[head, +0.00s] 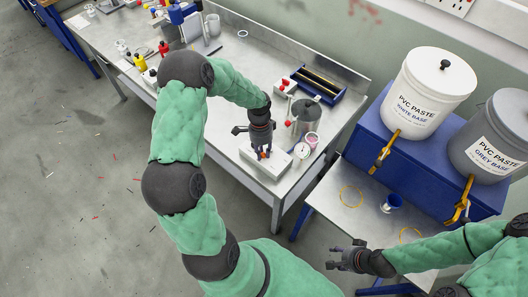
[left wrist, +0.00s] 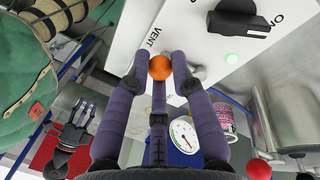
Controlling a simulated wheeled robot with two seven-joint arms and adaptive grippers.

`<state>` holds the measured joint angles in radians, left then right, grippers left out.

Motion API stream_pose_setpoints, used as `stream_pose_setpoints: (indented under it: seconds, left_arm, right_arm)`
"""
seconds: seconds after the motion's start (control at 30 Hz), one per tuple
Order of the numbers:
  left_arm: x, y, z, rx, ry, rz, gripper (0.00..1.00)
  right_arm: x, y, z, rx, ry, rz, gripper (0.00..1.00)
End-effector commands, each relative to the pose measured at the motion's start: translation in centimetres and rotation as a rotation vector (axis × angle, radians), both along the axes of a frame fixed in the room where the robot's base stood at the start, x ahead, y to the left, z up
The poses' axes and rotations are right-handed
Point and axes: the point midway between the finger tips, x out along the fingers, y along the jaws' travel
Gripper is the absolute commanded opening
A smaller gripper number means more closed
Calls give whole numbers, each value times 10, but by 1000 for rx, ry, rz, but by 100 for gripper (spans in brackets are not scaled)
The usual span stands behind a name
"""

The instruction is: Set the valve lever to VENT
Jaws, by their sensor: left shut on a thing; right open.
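The valve box (head: 250,152) is a white block near the front edge of the bench. Its panel (left wrist: 205,35) fills the top of the left wrist view, with VENT printed beside an orange ball knob (left wrist: 160,67) and ON at the far right. My left gripper (head: 262,151) comes down on the box. In the left wrist view its purple fingers (left wrist: 161,72) are shut around the orange knob, which lies next to the VENT word. The fingers hide most of the lever's stem. My right gripper (head: 340,260) is open and empty, away from the bench.
A dial gauge (head: 302,150), a metal pot (head: 306,115) and a pink-patterned cup (head: 312,139) stand close to the box. Large paste buckets (head: 430,90) stand at the right.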

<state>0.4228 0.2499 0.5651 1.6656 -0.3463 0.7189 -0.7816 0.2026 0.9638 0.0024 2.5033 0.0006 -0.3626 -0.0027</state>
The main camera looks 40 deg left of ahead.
Motion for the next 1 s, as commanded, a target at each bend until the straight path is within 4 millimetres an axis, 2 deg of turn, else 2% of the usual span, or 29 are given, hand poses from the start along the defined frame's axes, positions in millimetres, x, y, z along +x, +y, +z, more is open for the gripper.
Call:
stream_pose_setpoints:
  seconds: [0.57,0.6,0.67,0.7,1.0]
  left_arm:
    - [2,2,1,2,-4,-35,0]
    - [2,2,1,2,-4,-35,27]
    - [2,2,1,1,-5,-35,44]
    - [2,2,1,1,-3,-35,47]
    - [1,2,1,0,-1,-35,47]
  right_arm:
    - [0,0,1,0,0,0,47]
    - [0,0,1,0,0,0,47]
    - [0,0,1,0,0,0,47]
    - [0,0,1,0,0,0,47]
    - [0,0,1,0,0,0,47]
